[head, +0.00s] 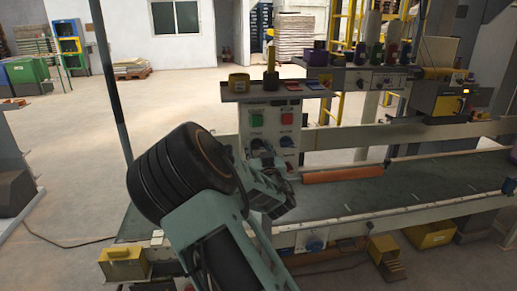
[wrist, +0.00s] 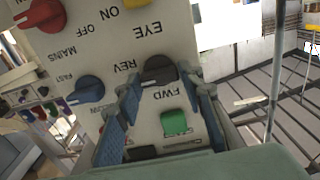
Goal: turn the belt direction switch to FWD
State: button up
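The belt direction switch (wrist: 158,70) is a black knob on the pale control panel, between the labels REV and FWD. The wrist view shows the panel with its lettering upside down. My gripper (wrist: 159,86) has its two blue-padded fingers apart, one on each side of this knob. I cannot tell whether the pads press on it. In the head view my gripper (head: 263,168) is at the panel front, and my arm covers the panel's lower part. The knob's exact pointing is unclear.
A green button (wrist: 174,122) shows between my fingers. A blue knob (wrist: 86,90) and a red knob (wrist: 42,15) sit nearby on the panel. In the head view, a shelf (head: 275,93) with small items tops the panel, and the conveyor belt (head: 400,190) runs to the right.

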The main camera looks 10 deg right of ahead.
jog(key=c, duration=0.6)
jog(key=shift+f+n+b, duration=0.15)
jog(key=shift+n+b, duration=0.15)
jog(key=shift+b, duration=0.5)
jog(key=n+b, duration=0.1)
jog(key=b, duration=0.2)
jog(key=shift+n, duration=0.4)
jog(key=n+b, duration=0.3)
jog(key=n, duration=0.1)
jog(key=shift+a+n, duration=0.1)
jog(key=shift+n, duration=0.2)
jog(key=n+b, duration=0.3)
jog(key=n, duration=0.2)
jog(key=shift+a+f+b, duration=0.1)
jog(key=shift+b, duration=0.2)
jog(key=n+b, duration=0.2)
jog(key=n, duration=0.3)
jog(key=shift+n, duration=0.4)
jog(key=o, duration=1.1)
